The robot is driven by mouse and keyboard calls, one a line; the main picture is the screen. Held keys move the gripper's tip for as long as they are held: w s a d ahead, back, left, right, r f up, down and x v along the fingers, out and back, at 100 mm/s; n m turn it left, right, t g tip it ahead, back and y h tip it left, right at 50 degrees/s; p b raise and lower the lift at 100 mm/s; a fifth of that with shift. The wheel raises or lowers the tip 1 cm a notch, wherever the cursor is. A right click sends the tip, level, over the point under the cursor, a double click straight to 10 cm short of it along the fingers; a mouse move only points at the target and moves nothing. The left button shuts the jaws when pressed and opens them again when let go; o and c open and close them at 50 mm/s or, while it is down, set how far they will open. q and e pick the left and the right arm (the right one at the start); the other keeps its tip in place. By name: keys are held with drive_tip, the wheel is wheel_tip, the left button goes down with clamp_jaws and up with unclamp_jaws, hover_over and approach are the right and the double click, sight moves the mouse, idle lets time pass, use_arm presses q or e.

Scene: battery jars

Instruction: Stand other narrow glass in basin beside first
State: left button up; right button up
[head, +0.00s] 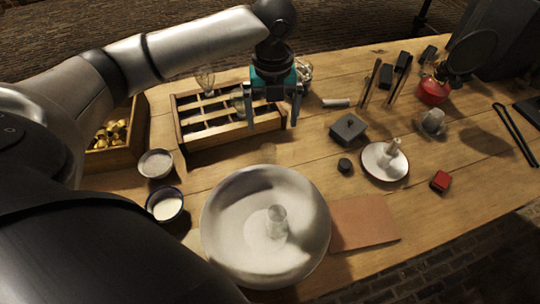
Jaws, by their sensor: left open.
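The wide pale basin (222,250) stands at the table's front. One narrow clear glass (276,222) stands inside it near the middle. A wooden rack with compartments (200,138) lies behind the basin. A clear glass (205,80) shows at the rack's back edge, and another (238,100) shows in the rack just left of my left gripper. I cannot tell which of these is the other narrow glass. My left gripper (273,118) hangs over the rack's right end, fingers down and apart, with nothing clearly seen between them. It hides part of the rack. My right gripper is out of view.
Two small bowls (156,164) (165,204) stand left of the basin. A brown mat (365,224) lies against its right side. A white saucer (372,172), grey box (348,128) and red burner (432,91) stand further right. A crate (137,120) is at left.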

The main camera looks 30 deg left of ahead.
sight(272, 146)
use_arm(q)
drive_tip(key=shift+m, duration=0.4)
wheel_tip(272, 146, down, 10)
drive_tip(key=b, duration=0.2)
drive_tip(key=shift+b, duration=0.4)
drive_tip(key=f, duration=0.1)
drive_tip(key=f+b, duration=0.1)
drive_tip(key=f, duration=0.1)
drive_tip(key=a+f+b, duration=0.1)
drive_tip(key=f, duration=0.1)
drive_tip(key=shift+s+f, duration=0.2)
drive_tip(key=shift+r, duration=0.1)
drive_tip(key=shift+c, duration=0.5)
drive_tip(key=shift+d, duration=0.1)
drive_tip(key=c, duration=1.3)
drive_tip(key=shift+c, duration=0.9)
clamp_jaws()
